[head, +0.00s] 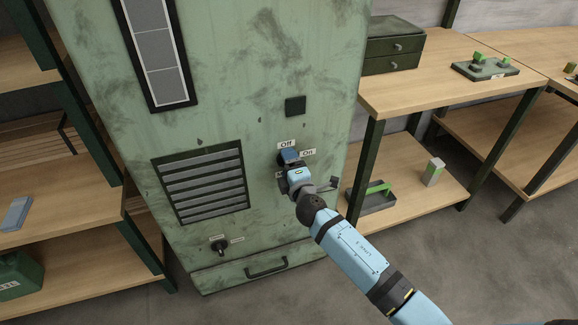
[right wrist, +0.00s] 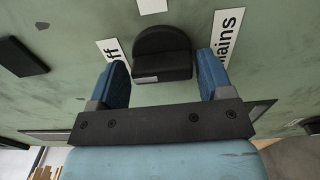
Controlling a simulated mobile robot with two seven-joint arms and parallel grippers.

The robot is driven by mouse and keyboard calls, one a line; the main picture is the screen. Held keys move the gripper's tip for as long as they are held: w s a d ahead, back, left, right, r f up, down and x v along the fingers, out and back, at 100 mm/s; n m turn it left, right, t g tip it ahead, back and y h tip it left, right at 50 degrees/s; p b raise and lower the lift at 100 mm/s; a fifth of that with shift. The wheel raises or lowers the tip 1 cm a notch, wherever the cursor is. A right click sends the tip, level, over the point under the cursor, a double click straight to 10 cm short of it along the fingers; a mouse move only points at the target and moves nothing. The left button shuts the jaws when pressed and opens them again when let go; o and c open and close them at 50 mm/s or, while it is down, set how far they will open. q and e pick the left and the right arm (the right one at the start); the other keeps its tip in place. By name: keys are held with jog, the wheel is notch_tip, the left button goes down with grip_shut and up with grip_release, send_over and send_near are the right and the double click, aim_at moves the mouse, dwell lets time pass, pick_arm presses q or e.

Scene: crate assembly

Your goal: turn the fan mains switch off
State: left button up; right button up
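The green, stained cabinet (head: 215,125) carries a switch with labels reading "Off" (head: 286,144) and "On" (head: 307,153). My right gripper (head: 289,156) is at this switch and hides it in the head view. In the right wrist view the switch is a dark rounded knob (right wrist: 162,52) with a small light mark. My gripper's blue fingertips (right wrist: 165,76) stand apart, one on each side of the knob, with gaps visible. A label ending in "ains" (right wrist: 228,37) is beside the right finger. My left gripper is not in view.
A second dark switch (head: 219,245) with small labels sits lower on the cabinet, near the vent grille (head: 203,182) and drawer handle (head: 267,267). A dark square box (head: 295,106) is above my gripper. Wooden shelves (head: 440,75) stand at right.

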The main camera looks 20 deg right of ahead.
jog(key=shift+o, duration=0.5)
jog(key=shift+s+f, duration=0.1)
jog(key=s, duration=1.3)
jog(key=shift+s+d, duration=0.2)
jog(key=shift+s, duration=0.15)
